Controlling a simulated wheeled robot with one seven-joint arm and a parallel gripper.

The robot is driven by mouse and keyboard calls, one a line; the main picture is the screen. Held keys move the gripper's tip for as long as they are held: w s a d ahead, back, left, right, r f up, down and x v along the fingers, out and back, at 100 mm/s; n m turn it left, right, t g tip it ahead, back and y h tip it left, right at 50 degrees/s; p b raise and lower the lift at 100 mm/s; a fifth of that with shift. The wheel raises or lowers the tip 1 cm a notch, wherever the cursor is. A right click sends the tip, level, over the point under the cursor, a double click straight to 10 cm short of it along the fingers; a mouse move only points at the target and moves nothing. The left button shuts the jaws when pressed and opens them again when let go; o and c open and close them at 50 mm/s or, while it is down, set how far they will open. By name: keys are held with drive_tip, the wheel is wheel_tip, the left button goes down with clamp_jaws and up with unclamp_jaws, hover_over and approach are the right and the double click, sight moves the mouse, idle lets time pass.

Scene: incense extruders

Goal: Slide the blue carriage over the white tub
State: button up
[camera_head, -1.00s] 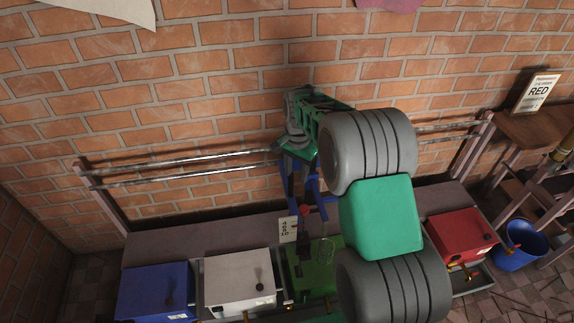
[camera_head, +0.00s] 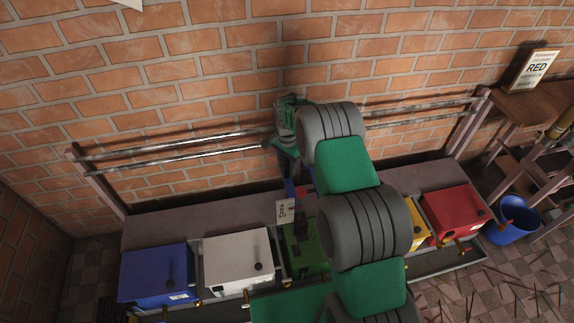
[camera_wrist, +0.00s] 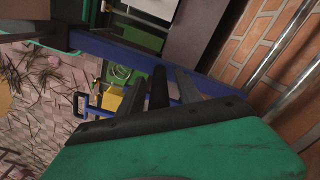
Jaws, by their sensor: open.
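The blue carriage (camera_head: 290,188) hangs from the wall rails behind the green tub (camera_head: 301,262), partly hidden by my arm. The white tub (camera_head: 237,262) stands just left of the green tub. My gripper (camera_head: 281,146) is at the rails by the top of the carriage. In the wrist view, my open gripper (camera_wrist: 174,88) has its dark fingers close against the blue bar of the carriage (camera_wrist: 120,52). I cannot tell whether the bar lies between the fingers or whether they touch it.
Two metal rails (camera_head: 180,146) run along the brick wall. A blue tub (camera_head: 155,277) stands left of the white one. A yellow tub (camera_head: 413,232) and red tub (camera_head: 452,212) stand to the right. A blue bucket (camera_head: 513,218) is on the floor.

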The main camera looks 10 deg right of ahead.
drive_tip(key=shift+f, duration=0.2)
drive_tip(key=shift+c, duration=0.4)
clamp_jaws()
idle(0.9)
